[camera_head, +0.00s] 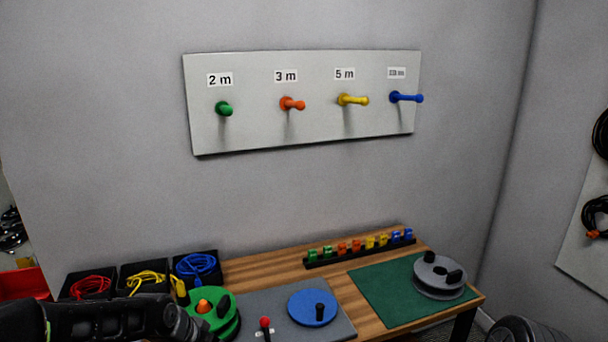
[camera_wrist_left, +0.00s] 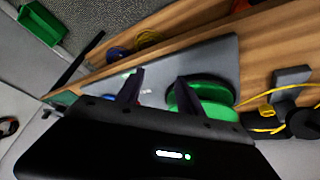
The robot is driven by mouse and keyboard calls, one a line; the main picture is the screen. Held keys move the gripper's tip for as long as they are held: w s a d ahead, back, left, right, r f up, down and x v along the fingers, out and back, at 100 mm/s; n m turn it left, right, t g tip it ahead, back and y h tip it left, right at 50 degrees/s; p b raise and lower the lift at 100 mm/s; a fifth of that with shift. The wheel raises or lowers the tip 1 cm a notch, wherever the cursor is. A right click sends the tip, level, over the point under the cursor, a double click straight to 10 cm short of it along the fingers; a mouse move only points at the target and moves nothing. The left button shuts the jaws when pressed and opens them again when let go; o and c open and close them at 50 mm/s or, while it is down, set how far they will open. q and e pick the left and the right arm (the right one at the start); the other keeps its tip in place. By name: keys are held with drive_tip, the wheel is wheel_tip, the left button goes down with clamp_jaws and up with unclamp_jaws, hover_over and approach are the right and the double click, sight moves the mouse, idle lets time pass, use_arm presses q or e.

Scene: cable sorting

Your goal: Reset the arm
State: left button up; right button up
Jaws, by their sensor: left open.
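My left arm comes in from the left along the bottom of the head view, with its gripper end cut off or hidden low in the picture. In the left wrist view my left gripper (camera_wrist_left: 158,88) is open, its two dark fingers apart with nothing between them. A green reel (camera_head: 222,325) with an orange knob is beside my left arm in the head view; it also shows just beyond a finger in the left wrist view (camera_wrist_left: 205,90). A blue disc (camera_head: 312,308) with a black handle lies on a grey mat (camera_head: 340,327). My right gripper is out of view.
Bins hold red (camera_head: 92,287), yellow (camera_head: 148,279) and blue (camera_head: 196,264) cables. A rack of coloured clips (camera_head: 360,246) stands along the back of the wooden table. A grey reel (camera_head: 438,273) sits on a green mat (camera_head: 378,296). A pegboard (camera_head: 250,137) with coloured, bare pegs hangs above.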

use_arm(q)
drive_tip(key=s+d+f+n+h, duration=0.15)
drive_tip(key=s+d+f, duration=0.3)
drive_tip(key=f, duration=0.45)
drive_tip(key=s+d+f+n, duration=0.3)
drive_tip(key=s+d+f, duration=0.15)
drive_tip(key=f, duration=0.45)
drive_tip(key=s+d+f+g, duration=0.1)
drive_tip(key=s+f, duration=0.3)
drive_tip(key=s, duration=0.4)
drive_tip(key=s+d+f+n+g, duration=0.1)
drive_tip(key=s+d+f+g, duration=0.1)
drive_tip(key=s+f, duration=0.3)
drive_tip(key=s+g, duration=0.1)
drive_tip(key=s, duration=0.3)
drive_tip(key=shift+s+d+f, duration=0.2)
drive_tip(key=shift+s+d, duration=0.05)
drive_tip(key=shift+n, duration=0.25)
